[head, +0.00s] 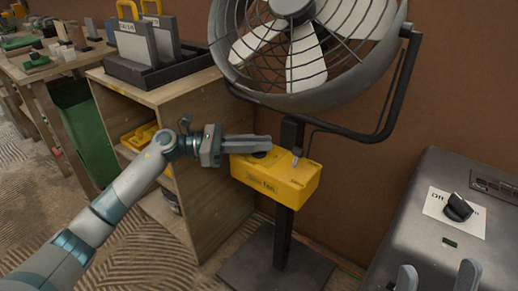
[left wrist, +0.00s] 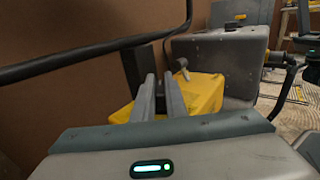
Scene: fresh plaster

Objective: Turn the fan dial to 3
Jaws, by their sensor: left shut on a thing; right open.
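The yellow control box (head: 275,180) is mounted on the black post of the large caged fan (head: 300,45). It also shows in the left wrist view (left wrist: 205,95). A dark dial (head: 260,154) on its top left is mostly hidden under my left gripper (head: 268,142). That gripper reaches in from the left and is shut on the dial; its fingers (left wrist: 160,98) are close together over the box in the left wrist view. The dial's pointer and scale cannot be read. A small metal switch (head: 297,153) stands right of the dial. My right gripper (head: 438,275) is open and empty at the lower right.
A grey metal cabinet (head: 410,205) with a black knob (head: 458,207) on a white card stands at the right. A wooden shelf unit (head: 215,150) holding a black tray (head: 160,70) stands left of the fan. The fan's black bracket (head: 395,90) curves above the box.

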